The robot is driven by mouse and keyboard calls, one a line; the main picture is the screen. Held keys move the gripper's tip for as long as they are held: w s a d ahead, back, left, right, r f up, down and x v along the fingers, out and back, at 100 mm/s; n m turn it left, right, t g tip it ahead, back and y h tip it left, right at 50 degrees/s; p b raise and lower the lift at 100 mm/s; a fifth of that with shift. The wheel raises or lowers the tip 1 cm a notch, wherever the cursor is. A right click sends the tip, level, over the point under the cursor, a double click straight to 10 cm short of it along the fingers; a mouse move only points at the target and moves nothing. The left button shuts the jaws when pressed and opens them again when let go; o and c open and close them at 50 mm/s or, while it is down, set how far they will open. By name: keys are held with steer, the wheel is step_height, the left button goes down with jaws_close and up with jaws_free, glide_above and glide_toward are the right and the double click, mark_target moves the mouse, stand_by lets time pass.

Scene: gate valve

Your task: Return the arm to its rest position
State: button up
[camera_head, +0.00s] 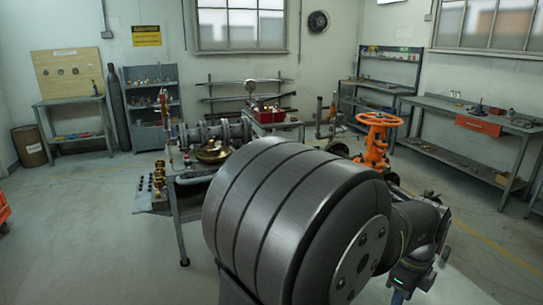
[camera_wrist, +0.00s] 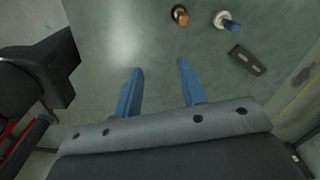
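My arm fills the lower middle and right of the head view, with its dark links bent at the right. My gripper shows in the wrist view (camera_wrist: 160,67). Its two blue fingers are spread apart with nothing between them, over a grey-green surface. The gripper's fingers cannot be made out in the head view. The orange gate valve (camera_head: 376,154) with its orange handwheel (camera_head: 379,119) stands behind my arm in the head view. Its lower part is hidden by my arm.
In the wrist view, an orange-brown piece (camera_wrist: 180,15), a blue-and-white piece (camera_wrist: 227,20) and a dark flat piece (camera_wrist: 246,60) lie beyond the fingers. A workbench with brass parts (camera_head: 213,152) stands left of my arm. Open floor (camera_head: 90,225) lies at left.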

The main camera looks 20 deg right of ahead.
steer(key=w+a+r+n, duration=0.6)
steer(key=w+a, duration=0.3)
steer(key=a, duration=0.2)
steer(key=w+a+r+n, duration=0.6)
steer(key=w+a+r, duration=0.3)
steer(key=w+a, duration=0.1)
steer(key=shift+a, duration=0.5)
